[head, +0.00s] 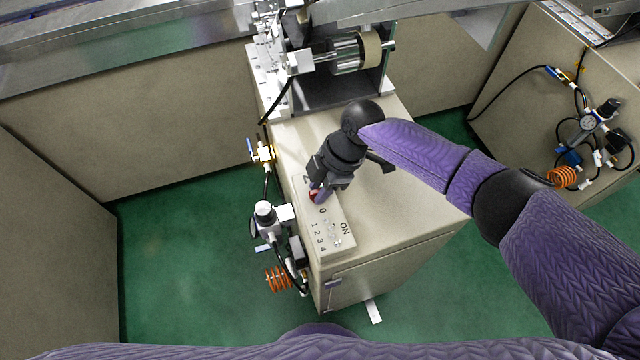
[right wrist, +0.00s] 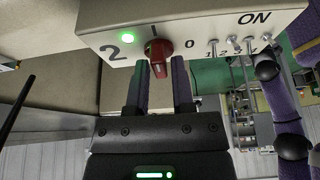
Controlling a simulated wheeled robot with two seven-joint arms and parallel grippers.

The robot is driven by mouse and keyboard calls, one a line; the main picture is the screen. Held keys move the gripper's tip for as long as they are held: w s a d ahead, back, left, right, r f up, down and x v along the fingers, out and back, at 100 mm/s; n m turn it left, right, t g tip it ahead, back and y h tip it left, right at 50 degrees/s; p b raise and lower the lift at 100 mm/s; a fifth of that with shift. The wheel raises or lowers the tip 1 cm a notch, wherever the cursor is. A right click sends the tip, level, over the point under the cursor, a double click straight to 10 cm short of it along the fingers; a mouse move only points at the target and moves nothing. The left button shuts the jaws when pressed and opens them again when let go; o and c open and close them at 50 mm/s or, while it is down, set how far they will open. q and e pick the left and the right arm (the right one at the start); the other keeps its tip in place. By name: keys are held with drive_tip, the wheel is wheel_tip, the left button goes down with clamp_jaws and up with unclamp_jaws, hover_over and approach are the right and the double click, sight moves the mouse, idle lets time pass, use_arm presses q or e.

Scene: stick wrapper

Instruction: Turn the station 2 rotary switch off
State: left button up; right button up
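The station 2 rotary switch is a red knob (right wrist: 158,52) on a pale control panel (right wrist: 205,28), beside a large "2". Its handle stands in line with the "I" mark, and the "0" is to its right in the right wrist view. A green lamp (right wrist: 127,38) on the panel is lit. My right gripper (right wrist: 158,70) is open, with one finger on each side of the knob's lower end and small gaps showing. In the head view my right gripper (head: 318,190) is over the panel and mostly hides the red knob (head: 313,196). My left gripper is not in view.
Several small toggle switches (head: 333,236), numbered and marked "ON", sit beside the knob on the same cabinet (head: 385,220). A roller machine (head: 350,55) stands behind. An air regulator with hoses (head: 265,212) hangs on the cabinet's left side. Green floor lies around.

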clamp_jaws()
